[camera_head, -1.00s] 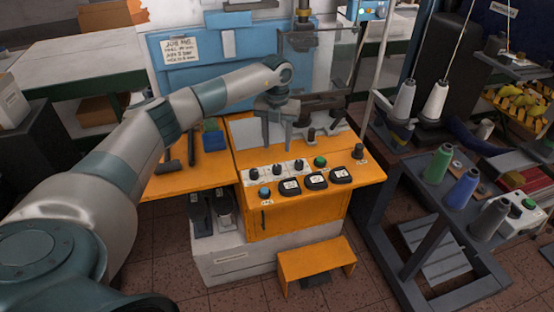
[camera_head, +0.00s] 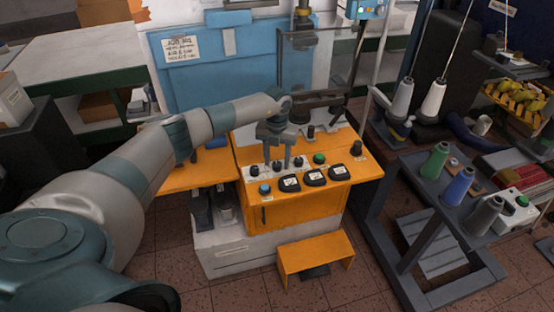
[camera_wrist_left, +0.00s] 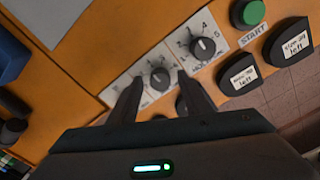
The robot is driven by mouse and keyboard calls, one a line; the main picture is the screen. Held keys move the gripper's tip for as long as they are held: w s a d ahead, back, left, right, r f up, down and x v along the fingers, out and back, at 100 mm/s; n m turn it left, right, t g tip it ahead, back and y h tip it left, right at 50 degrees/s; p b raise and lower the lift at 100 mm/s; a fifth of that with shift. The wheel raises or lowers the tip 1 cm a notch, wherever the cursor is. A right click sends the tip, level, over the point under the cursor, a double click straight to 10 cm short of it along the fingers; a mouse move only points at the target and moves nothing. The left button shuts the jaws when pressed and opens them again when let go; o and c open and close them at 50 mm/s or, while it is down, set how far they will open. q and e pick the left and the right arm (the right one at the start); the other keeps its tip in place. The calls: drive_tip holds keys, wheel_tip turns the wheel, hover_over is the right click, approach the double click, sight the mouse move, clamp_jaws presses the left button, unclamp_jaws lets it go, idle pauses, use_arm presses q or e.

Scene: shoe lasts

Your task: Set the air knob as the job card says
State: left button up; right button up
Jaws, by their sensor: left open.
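A row of black dial knobs on white scale plates sits on the orange machine's front panel (camera_head: 262,214). My left gripper (camera_head: 277,165) is open, pointing down over the middle knob. In the left wrist view its fingertips (camera_wrist_left: 160,84) lie on either side of that middle knob (camera_wrist_left: 160,77); I cannot tell whether they touch it. The knob's label is partly hidden by the fingers. The right knob (camera_wrist_left: 204,47) with its numbered scale is clear of the gripper. The job card (camera_head: 182,50) hangs on the blue board; its writing is too small to read surely.
A green start button (camera_wrist_left: 249,12) is right of the knobs. Black labelled pads (camera_head: 314,178) and a blue button (camera_head: 264,188) sit along the front edge. A dark machine part (camera_head: 318,100) stands behind the gripper. A thread-cone cart (camera_head: 430,205) is at right.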

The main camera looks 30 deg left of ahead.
use_arm(q)
drive_tip(key=c, duration=1)
drive_tip(key=shift+c, duration=0.2)
